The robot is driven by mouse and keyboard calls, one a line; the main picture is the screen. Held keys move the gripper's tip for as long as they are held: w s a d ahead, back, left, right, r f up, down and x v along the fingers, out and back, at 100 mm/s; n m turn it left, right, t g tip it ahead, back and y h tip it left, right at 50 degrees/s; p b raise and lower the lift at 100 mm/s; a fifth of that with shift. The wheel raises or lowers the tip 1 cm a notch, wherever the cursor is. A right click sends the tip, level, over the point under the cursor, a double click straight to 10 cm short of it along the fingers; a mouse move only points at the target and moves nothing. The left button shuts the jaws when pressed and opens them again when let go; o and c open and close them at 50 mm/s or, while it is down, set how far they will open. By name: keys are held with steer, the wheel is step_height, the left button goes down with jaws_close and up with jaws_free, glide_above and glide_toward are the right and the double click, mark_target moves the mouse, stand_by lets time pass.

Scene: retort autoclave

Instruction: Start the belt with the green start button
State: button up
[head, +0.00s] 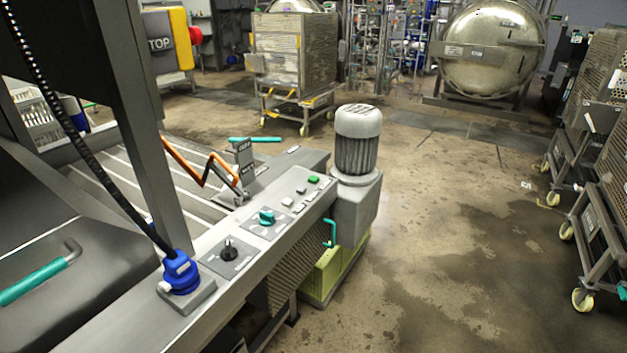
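The green start button (314,179) sits at the far end of a grey control panel (232,262) on the side of the belt machine. Pale buttons (288,202) stand next to it, nearer to me. A teal rotary knob (267,216) and a black knob (229,249) are further along the panel toward me. The slatted belt bed (110,180) lies to the left of the panel. Whether the belt is moving cannot be told. My gripper is not in view.
A motor (357,140) stands upright just beyond the panel's end. A blue cable connector (181,272) and an orange bent rod (200,170) rise near the panel. Wheeled racks (597,130) line the right. The floor (450,240) right of the machine is clear.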

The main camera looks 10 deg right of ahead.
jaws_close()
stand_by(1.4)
